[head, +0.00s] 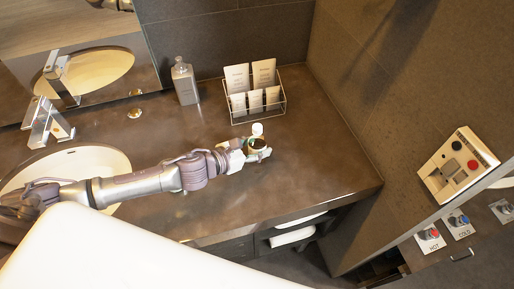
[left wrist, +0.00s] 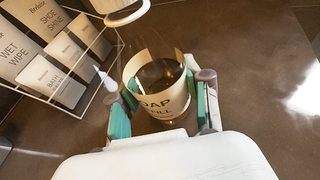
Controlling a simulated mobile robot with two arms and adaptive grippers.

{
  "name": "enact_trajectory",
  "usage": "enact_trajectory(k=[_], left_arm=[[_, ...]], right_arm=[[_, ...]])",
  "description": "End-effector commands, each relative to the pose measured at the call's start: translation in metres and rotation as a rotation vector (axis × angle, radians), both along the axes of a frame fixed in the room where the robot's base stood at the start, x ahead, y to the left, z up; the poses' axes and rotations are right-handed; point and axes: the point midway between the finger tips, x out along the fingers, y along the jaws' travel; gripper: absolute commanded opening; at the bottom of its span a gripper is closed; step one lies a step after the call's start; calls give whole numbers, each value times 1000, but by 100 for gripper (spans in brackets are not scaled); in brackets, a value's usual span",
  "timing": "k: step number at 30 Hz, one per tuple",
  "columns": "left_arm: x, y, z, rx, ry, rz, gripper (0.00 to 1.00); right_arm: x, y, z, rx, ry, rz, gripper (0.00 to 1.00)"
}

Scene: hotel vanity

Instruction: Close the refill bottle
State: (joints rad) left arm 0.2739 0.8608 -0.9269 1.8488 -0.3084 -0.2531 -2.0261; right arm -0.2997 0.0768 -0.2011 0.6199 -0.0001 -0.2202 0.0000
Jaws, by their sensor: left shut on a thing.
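My left gripper (head: 258,151) is shut on the refill bottle (head: 256,143) above the dark counter. In the left wrist view the left gripper (left wrist: 160,104) has a green-padded finger on each side of the bottle (left wrist: 160,107). The bottle's pale label is partly readable, and its upper part looks clear. A white cap (head: 257,128) shows at the bottle's top end. The cap also shows at the top edge of the left wrist view (left wrist: 126,14), partly cut off. I cannot tell whether it is seated. My right gripper is in neither view.
A grey bottle (head: 185,82) stands further left. The sink (head: 70,166) and tap (head: 45,122) are at left. The counter right of the bottle is clear.

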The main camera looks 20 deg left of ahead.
Motion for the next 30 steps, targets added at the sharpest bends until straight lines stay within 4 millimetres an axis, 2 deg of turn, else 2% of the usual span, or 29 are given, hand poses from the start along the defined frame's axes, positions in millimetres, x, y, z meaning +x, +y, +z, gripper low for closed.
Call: enact_trajectory(k=[3,15,16,19,20,30], left_arm=[[0,-1,-10,-3,-1,1,0],[0,0,-15,-1,-2,0,0],[0,0,-14,-1,-1,0,53],[0,0,-14,-1,-1,0,70],[0,0,-14,-1,-1,0,73],[0,0,-10,-1,-1,0,73]], right_arm=[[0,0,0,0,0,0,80],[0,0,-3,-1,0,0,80],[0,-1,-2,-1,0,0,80],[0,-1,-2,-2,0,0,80],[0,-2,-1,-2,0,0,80],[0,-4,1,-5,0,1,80]])
